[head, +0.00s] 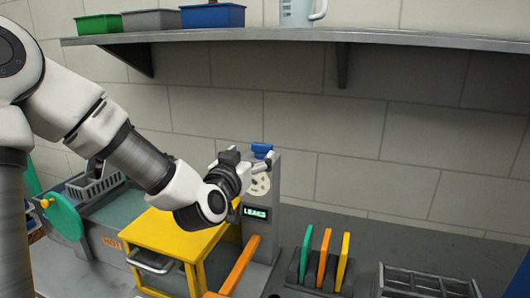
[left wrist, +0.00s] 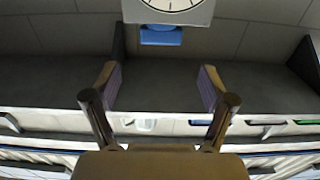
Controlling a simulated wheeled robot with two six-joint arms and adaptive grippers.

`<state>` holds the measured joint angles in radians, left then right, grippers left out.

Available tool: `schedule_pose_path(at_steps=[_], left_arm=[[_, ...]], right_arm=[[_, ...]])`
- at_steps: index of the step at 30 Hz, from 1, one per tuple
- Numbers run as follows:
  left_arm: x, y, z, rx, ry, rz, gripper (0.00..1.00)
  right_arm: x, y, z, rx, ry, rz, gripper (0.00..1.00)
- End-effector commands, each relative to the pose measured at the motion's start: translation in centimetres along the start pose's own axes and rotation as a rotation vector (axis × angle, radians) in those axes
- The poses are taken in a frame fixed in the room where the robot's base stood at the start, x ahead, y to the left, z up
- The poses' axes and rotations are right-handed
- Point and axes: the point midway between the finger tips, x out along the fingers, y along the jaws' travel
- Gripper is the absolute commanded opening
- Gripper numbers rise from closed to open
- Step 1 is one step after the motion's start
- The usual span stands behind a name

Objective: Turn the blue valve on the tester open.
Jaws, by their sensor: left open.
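The tester (head: 264,230) is a grey upright unit with a round dial and a small lit display. The blue valve (head: 262,149) sits at its top, partly behind my gripper. My left gripper (head: 240,166) is in front of the tester's upper part, close to the valve. In the left wrist view, its two fingers are spread with nothing between them (left wrist: 158,80). The blue valve (left wrist: 160,36) shows there beyond the fingertips, below the edge of the dial (left wrist: 172,4), apart from the fingers. My right gripper is not in view.
A yellow stand (head: 170,232) is below my left arm, with an orange bar (head: 240,264) to its right. Green, orange and yellow plates (head: 322,258) stand in a rack right of the tester. A shelf (head: 400,38) with bins runs along the wall above.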

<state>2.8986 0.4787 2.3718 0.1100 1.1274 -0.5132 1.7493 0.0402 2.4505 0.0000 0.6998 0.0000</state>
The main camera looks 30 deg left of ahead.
Motion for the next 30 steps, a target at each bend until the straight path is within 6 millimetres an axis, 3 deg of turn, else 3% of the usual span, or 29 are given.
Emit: schedule_pose_path(at_steps=[12, 21, 26, 27, 30], left_arm=[[6.9, 0.0, -0.3, 0.002, -0.002, -0.001, 0.83], [7.5, 0.0, 0.0, 0.001, -0.002, 0.0, 0.83], [7.5, 0.0, 0.0, 0.001, -0.002, 0.0, 0.27], [7.5, 0.0, 0.0, 0.001, -0.002, 0.0, 0.22], [7.5, 0.0, 0.0, 0.001, -0.001, 0.0, 0.22]], right_arm=[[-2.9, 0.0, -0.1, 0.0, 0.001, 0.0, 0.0], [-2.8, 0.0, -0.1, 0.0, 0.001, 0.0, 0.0], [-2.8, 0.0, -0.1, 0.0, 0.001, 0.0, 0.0], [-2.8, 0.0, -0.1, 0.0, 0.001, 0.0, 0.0], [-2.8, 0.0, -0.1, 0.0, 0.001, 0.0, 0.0]])
